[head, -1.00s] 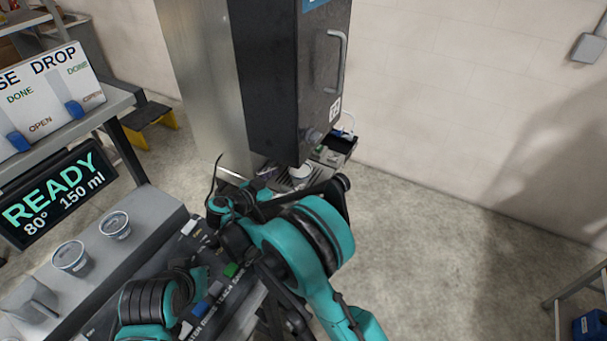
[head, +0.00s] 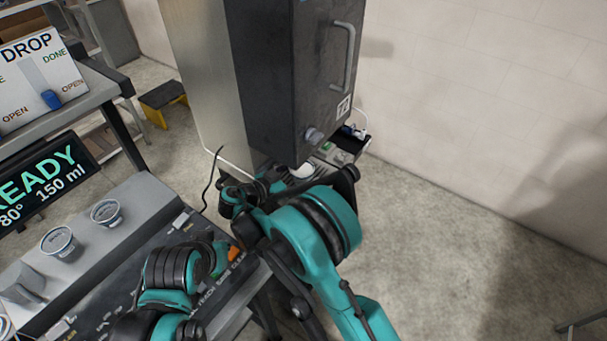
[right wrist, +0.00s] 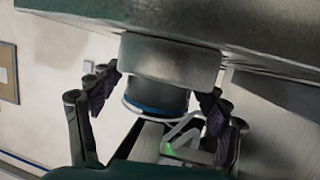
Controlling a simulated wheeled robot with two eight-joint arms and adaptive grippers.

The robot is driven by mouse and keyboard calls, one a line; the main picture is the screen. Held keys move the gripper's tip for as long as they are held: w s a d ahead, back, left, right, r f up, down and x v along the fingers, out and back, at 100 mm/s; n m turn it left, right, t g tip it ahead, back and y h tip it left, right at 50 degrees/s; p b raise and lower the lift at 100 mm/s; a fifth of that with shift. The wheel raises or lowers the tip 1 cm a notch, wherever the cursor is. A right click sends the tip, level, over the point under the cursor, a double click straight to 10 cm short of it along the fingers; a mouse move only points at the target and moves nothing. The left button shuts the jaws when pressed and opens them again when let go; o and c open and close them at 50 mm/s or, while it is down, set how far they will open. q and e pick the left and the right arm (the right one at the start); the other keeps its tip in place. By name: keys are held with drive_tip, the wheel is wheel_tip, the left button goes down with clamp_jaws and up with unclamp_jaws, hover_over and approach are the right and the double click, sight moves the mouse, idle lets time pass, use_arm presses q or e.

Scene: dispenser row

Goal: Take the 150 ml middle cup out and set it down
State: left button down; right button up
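A white cup (head: 302,171) stands under the tall dark dispenser (head: 295,90), partly hidden by my right arm. In the right wrist view a round cup with a blue band (right wrist: 155,103) sits just below a grey cylindrical outlet (right wrist: 170,60). My right gripper (right wrist: 155,100) has its fingers on either side of this cup, with visible gaps; it also shows in the head view (head: 298,184). My left gripper (head: 214,256) is low over the control panel beside an orange button (head: 234,253); its fingers are too unclear to judge.
A display (head: 40,186) reads READY, 80°, 150 ml. A dark box (head: 350,142) is behind the dispenser.

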drive_tip(key=shift+w+d+f, duration=0.1)
drive_tip(key=shift+w+d, duration=0.05)
drive_tip(key=shift+d, duration=0.05)
drive_tip(key=c, duration=1)
drive_tip(key=shift+o, duration=0.2)
